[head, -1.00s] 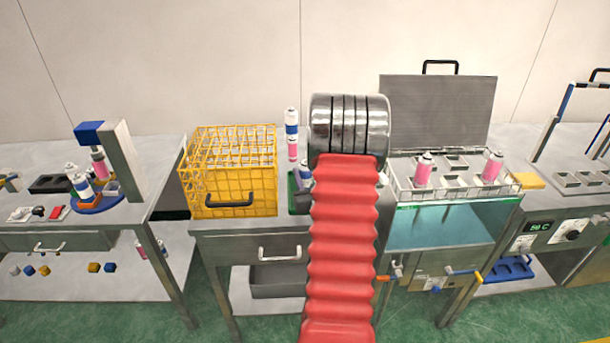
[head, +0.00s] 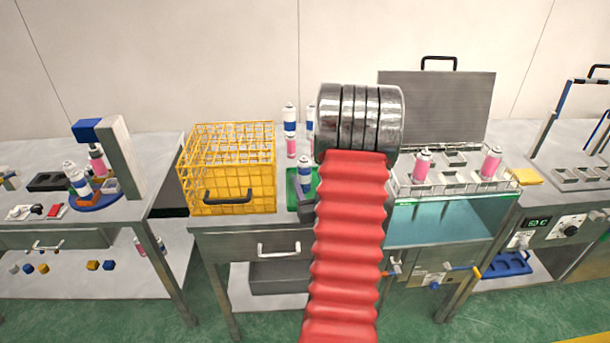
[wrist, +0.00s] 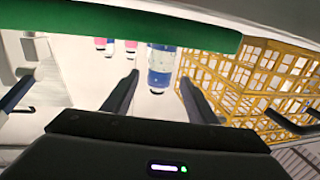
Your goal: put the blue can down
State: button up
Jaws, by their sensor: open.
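A blue and white can (head: 305,177) stands upright at the green tray (head: 317,183) on the middle bench, just left of my arm. In the wrist view, a blue and white can (wrist: 160,68) shows between my open fingers, with a gap on each side. My gripper (wrist: 159,82) is open and touches no can that I can see.
A yellow wire basket (head: 228,203) stands left of the tray. Other blue-banded cans (head: 290,120) and a pink can (head: 292,147) stand behind. A rack with pink cans (head: 422,166) sits over a water bath (head: 450,228) to the right.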

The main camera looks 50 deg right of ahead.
jog(key=v, duration=0.6)
jog(key=shift+s+a, duration=0.1)
jog(key=shift+s, duration=0.1)
dwell(0.7)
